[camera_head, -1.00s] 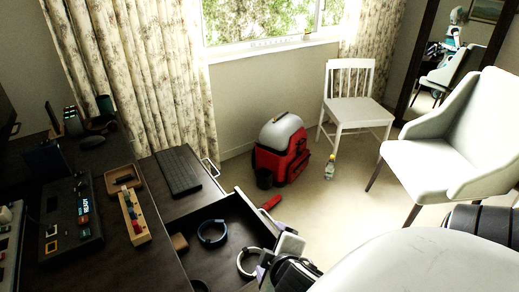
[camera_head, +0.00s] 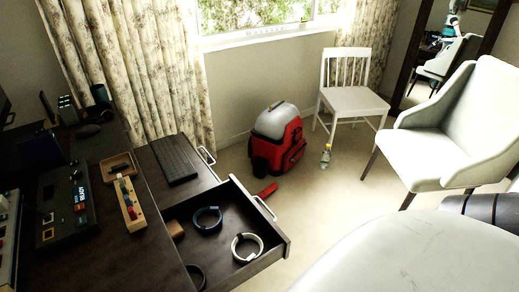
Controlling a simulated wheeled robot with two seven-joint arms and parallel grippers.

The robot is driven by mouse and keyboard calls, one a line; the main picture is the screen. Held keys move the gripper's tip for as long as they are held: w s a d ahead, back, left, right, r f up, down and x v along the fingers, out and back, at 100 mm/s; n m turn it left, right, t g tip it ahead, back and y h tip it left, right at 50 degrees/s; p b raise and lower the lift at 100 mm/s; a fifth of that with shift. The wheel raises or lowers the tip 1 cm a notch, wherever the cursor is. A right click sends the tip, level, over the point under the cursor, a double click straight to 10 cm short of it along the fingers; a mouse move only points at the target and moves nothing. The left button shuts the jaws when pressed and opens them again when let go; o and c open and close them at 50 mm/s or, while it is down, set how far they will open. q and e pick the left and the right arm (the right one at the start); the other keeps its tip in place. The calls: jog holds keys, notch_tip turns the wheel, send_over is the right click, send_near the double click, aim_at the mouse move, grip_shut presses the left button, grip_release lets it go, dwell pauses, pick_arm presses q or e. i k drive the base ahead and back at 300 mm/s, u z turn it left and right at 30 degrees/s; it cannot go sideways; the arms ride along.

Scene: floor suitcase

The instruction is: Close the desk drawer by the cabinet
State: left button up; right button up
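The desk drawer (camera_head: 283,248) stands pulled out from the dark desk (camera_head: 120,240), beside the cabinet section (camera_head: 207,186) under the keyboard. Its front panel carries a pale bar handle (camera_head: 264,207) facing the floor area on the right. Inside lie a blue ring (camera_head: 207,228), a white ring (camera_head: 236,249), a dark ring partly cut off by the desk edge, and a small brown block (camera_head: 175,229). Neither of my grippers is in view. A large white part of my body fills the bottom right.
A keyboard (camera_head: 173,160) lies on the cabinet section's top. A red and white backpack (camera_head: 291,148), a red item (camera_head: 265,191) and a bottle (camera_head: 325,157) are on the floor. A white wooden chair (camera_head: 352,100) and a pale armchair (camera_head: 445,140) stand right. Floor right of the drawer is clear.

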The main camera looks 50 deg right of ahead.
aim_at(212, 251)
jog(key=k, duration=0.95)
jog(key=z, duration=2.35)
jog(key=i, duration=1.7)
jog(key=u, duration=1.35)
jog(key=i, duration=0.25)
jog(key=u, duration=1.65)
